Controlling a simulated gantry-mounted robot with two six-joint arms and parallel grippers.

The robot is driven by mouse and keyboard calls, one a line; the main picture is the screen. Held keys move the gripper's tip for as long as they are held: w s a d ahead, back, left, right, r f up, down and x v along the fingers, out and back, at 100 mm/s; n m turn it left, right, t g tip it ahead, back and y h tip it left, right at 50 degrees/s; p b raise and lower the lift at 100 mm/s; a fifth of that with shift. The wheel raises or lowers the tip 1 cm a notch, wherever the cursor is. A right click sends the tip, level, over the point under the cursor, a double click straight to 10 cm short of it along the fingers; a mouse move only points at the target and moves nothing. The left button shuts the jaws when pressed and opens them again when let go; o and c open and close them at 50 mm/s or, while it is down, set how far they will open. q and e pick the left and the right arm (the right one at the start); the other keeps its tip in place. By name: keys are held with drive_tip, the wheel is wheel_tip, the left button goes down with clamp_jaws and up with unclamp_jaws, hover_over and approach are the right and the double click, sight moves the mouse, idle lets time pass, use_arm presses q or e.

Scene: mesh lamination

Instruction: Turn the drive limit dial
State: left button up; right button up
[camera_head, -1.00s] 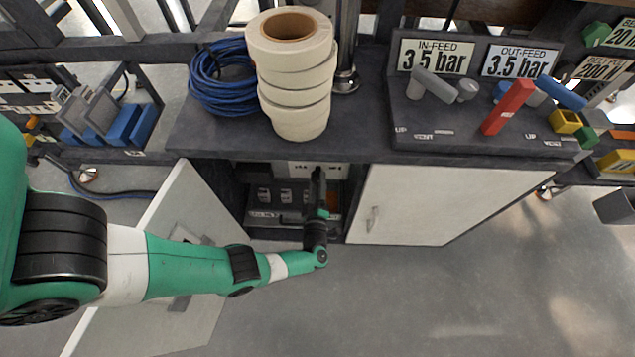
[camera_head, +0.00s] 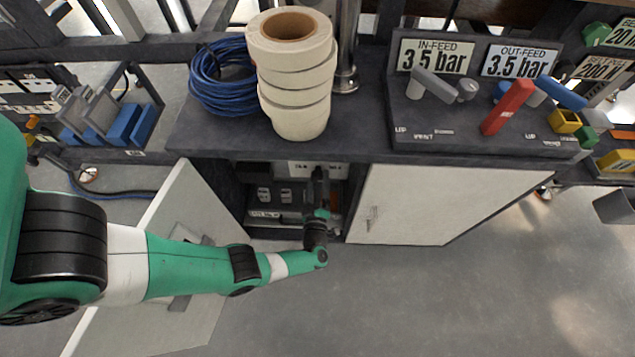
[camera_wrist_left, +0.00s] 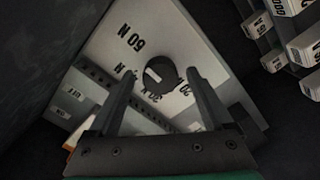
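The dial (camera_wrist_left: 160,75) is a dark round knob with a white pointer mark on a pale plate (camera_wrist_left: 110,25) in the left wrist view. The plate carries force labels around the knob, "60 N" among them; some are partly hidden. My left gripper (camera_wrist_left: 160,78) is open, with one finger on either side of the dial in the picture. I cannot tell whether the fingers touch it. In the head view my left gripper (camera_head: 320,178) reaches into the open cabinet below the counter and hides the dial. My right gripper is not in view.
The cabinet's left door (camera_head: 195,235) stands open beside my left arm; the right door (camera_head: 430,200) appears closed. Several breakers (camera_head: 265,194) sit inside at left. The counter above holds tape rolls (camera_head: 290,45), blue cable (camera_head: 222,80) and a lever panel (camera_head: 455,115).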

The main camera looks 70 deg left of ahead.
use_arm(q)
drive_tip(key=p+v, duration=0.1)
drive_tip(key=v, duration=1)
drive_tip(key=shift+d+p, duration=0.3)
drive_tip(key=shift+s+r, duration=0.1)
